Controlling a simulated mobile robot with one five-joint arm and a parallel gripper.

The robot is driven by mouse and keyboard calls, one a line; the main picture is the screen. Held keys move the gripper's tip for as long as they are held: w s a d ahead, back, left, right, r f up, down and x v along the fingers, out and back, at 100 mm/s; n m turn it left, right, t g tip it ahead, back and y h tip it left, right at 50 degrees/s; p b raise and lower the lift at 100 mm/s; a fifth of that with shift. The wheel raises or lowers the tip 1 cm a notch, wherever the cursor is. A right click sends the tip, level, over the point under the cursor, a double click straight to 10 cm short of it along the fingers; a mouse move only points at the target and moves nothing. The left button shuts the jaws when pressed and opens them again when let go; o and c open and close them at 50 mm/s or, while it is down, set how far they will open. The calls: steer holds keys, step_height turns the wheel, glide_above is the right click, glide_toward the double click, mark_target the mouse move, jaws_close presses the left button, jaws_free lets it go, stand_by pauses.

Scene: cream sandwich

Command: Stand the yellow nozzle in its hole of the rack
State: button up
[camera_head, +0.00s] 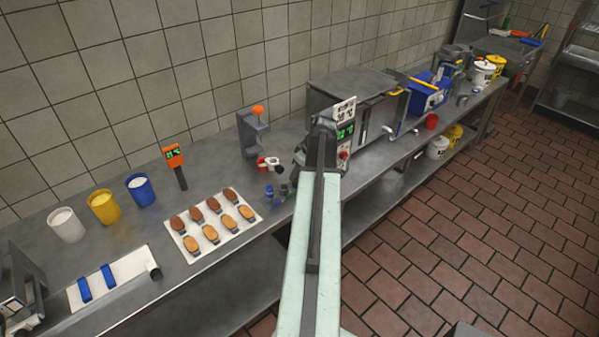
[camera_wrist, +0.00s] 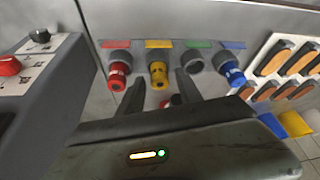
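In the wrist view, the yellow nozzle (camera_wrist: 158,74) is at the yellow-marked place of the grey rack (camera_wrist: 127,46), between the red and green marks. It looks seated there, upright like its neighbours; how deep it sits cannot be told. My gripper (camera_wrist: 161,91) is open, one dark finger on each side of the yellow nozzle's line, with visible gaps between fingers and nozzle. In the head view, my arm hides the gripper and the yellow nozzle.
A red nozzle (camera_wrist: 118,75) and a blue nozzle (camera_wrist: 229,70) stand on either side in the rack. The green-marked hole (camera_wrist: 193,61) looks empty. A white biscuit tray (camera_head: 216,248) lies left of my arm. A grey machine (camera_head: 345,92) stands behind it.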

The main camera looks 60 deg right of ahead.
steer(key=shift+r, duration=0.1)
steer(key=shift+r+p, duration=0.3)
steer(key=shift+p, duration=0.1)
steer(key=p+v, duration=1)
steer(key=v, duration=0.1)
steer(key=shift+s+r+p, duration=0.2)
steer(key=shift+r+p, duration=0.1)
steer(key=shift+p, duration=0.05)
